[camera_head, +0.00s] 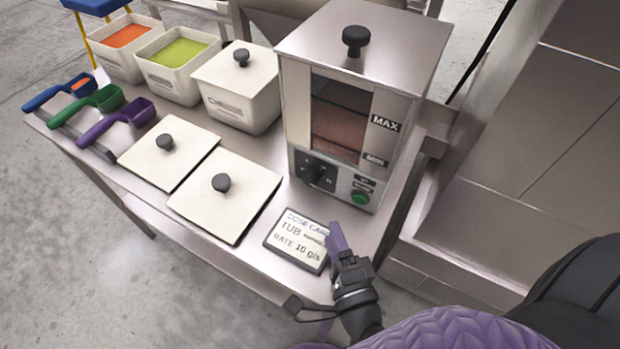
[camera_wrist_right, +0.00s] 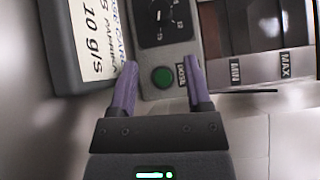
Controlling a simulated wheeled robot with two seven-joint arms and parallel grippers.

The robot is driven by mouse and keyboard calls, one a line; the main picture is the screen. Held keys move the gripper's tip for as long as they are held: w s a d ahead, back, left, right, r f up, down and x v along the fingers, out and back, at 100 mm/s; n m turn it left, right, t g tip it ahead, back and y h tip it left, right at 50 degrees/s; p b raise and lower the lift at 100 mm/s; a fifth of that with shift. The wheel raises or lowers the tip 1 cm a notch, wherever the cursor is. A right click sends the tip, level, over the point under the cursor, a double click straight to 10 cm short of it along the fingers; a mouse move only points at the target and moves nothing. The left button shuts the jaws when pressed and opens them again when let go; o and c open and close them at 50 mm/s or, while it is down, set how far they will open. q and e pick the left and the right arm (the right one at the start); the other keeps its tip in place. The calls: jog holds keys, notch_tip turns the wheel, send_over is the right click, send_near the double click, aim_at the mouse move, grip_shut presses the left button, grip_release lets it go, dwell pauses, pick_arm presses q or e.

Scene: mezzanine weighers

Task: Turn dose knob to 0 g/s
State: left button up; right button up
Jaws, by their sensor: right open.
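The dose knob (camera_head: 319,174) is a dark knob on a black dial at the lower left of the steel dispenser's front. In the right wrist view the knob (camera_wrist_right: 158,12) is at the top edge, partly cut off; I cannot read its setting with certainty. My right gripper (camera_head: 338,238) is open and empty, in front of the panel and beside the dose card (camera_head: 297,240). My left gripper is not in view.
The dispenser (camera_head: 290,100) stands at the table's right end. Two lids (camera_head: 222,205) lie on the table to the left. Tubs (camera_head: 250,105) and coloured scoops (camera_head: 118,122) are further left. The card reads RATE 10 g/s. A steel structure (camera_head: 510,200) stands to the right.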

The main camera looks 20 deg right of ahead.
aim_at(314, 185)
jog(key=w, duration=0.3)
jog(key=w+d, duration=0.1)
jog(key=w, duration=0.3)
jog(key=w+b, duration=0.1)
jog(key=w, duration=0.3)
jog(key=shift+w+d+r, duration=0.15)
jog(key=shift+w+d, duration=0.05)
grip_shut()
